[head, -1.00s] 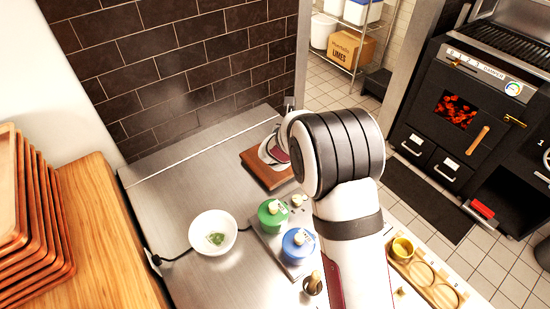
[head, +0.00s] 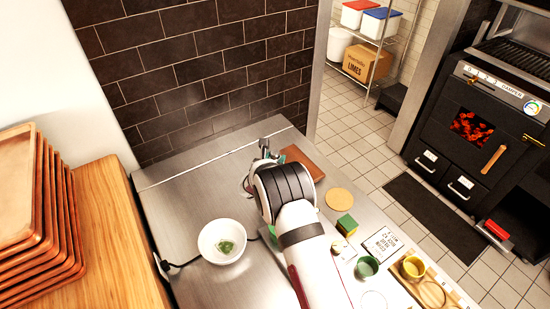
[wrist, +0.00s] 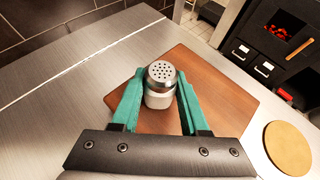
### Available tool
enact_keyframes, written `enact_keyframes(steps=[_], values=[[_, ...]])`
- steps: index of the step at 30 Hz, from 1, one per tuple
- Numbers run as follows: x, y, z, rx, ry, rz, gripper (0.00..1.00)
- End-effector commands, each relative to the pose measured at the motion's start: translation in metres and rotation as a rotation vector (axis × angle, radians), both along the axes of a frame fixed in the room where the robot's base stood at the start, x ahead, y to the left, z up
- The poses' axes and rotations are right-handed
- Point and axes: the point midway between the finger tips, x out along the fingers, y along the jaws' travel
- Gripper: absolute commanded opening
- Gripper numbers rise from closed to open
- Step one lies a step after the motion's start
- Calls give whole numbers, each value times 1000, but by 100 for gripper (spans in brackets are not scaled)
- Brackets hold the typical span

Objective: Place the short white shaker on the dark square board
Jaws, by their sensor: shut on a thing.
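The short white shaker (wrist: 159,97) has a metal cap with holes and stands upright between the teal fingers of my gripper (wrist: 160,88) in the wrist view. My gripper is shut on it. The square board (wrist: 222,95), reddish brown, lies below and around the shaker in the wrist view. I cannot tell whether the shaker's base touches it; the base is partly hidden. In the head view part of the board (head: 303,160) shows at the far end of the steel counter, beside my wrist, which hides the rest. The shaker is not clear there.
A white bowl (head: 222,240) with green bits stands left of my arm. A round tan board (head: 339,201), a green block (head: 347,225), a white sign (head: 382,244), a green cup (head: 367,267) and a yellow cup (head: 413,267) stand to the right. Bare steel lies left of the board.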

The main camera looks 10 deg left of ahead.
Motion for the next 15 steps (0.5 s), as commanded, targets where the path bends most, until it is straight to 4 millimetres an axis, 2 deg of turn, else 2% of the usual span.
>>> enact_keyframes(steps=[9,10,14,15], values=[[0,0,-2,1,-1,0,0],[0,0,-2,1,-1,0,48],[0,0,-2,1,-1,0,71],[0,0,-2,1,-1,0,74]])
